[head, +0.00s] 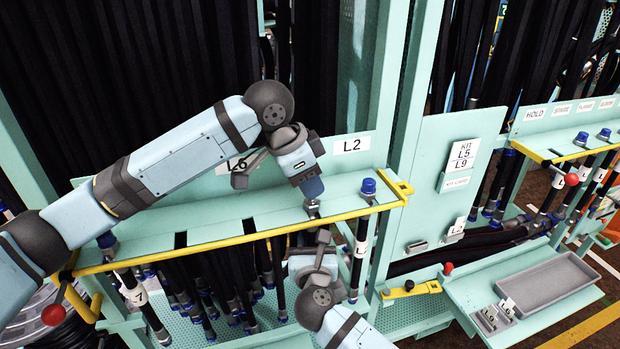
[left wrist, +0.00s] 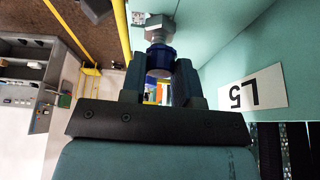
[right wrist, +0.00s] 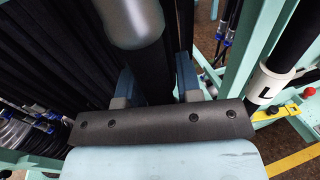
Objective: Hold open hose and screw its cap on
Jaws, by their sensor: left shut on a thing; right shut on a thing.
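My left gripper (head: 312,190) is shut on a blue cap, above the teal shelf beside the L2 label. In the left wrist view the blue cap (left wrist: 160,57) sits between the two fingers, against a silver hose fitting (left wrist: 158,29); how far it is threaded cannot be told. The fitting also shows in the head view (head: 312,208), under the cap at the shelf. My right gripper (right wrist: 157,88) is below the shelf, shut on the black hose (right wrist: 150,68), just under its grey metal sleeve (right wrist: 132,20). In the head view my right wrist partly hides the hose.
A yellow rail (head: 230,240) runs along the shelf's front edge. Another blue-capped hose end (head: 368,188) stands to the right, near the rail's corner. Several hoses hang below the shelf. A grey tray (head: 545,283) lies on a side ledge at right.

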